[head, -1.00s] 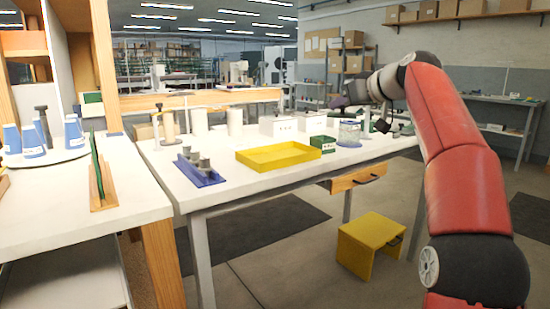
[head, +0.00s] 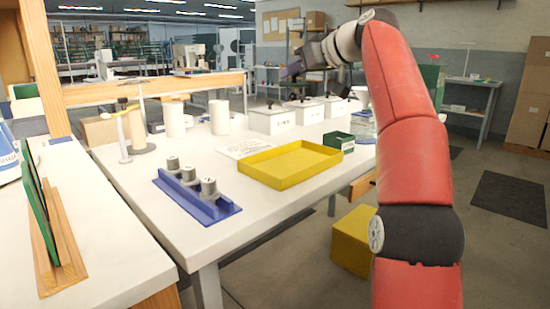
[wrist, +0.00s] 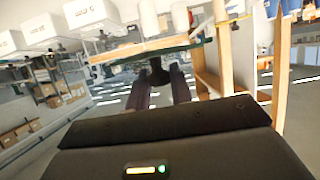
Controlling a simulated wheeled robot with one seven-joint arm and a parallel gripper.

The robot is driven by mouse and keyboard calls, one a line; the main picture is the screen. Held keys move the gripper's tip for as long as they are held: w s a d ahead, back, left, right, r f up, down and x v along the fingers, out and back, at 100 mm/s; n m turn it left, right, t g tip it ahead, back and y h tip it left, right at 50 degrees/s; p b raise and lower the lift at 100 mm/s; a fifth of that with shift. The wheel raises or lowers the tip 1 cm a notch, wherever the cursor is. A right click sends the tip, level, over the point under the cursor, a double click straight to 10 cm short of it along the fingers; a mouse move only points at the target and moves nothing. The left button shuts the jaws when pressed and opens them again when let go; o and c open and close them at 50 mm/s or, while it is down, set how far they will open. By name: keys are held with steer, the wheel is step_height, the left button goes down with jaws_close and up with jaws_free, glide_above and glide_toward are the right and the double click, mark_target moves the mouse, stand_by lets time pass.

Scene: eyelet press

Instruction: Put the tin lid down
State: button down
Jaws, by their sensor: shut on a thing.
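In the wrist view my gripper (wrist: 160,92) is shut on the dark knob of what looks like the tin lid (wrist: 190,46). The lid shows almost edge-on as a thin disc with a dark greenish rim, just beyond the fingertips. In the head view my gripper (head: 292,70) is raised above the far part of the white table (head: 130,185), apart from it. The lid cannot be made out clearly there. A glass jar (head: 362,128) stands at the table's right, partly hidden by my arm.
A yellow tray (head: 262,180), a small green box (head: 338,142) and a blue rack with grey knobbed cylinders (head: 215,210) are on the table. White lidded boxes (head: 272,122) and white cylinders (head: 219,117) stand behind. A yellow stool (head: 352,240) is on the floor. Bare tabletop lies front left.

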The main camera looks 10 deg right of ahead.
steer(key=b, duration=0.9)
glide_above(293, 165)
step_height(293, 165, down, 15)
steer(key=shift+f, duration=0.1)
steer(key=shift+f+b, duration=1.05)
steer(key=shift+f, duration=1.3)
steer(key=shift+f, duration=0.15)
steer(key=c, duration=1.2)
jaws_free()
steer(key=shift+c, duration=0.2)
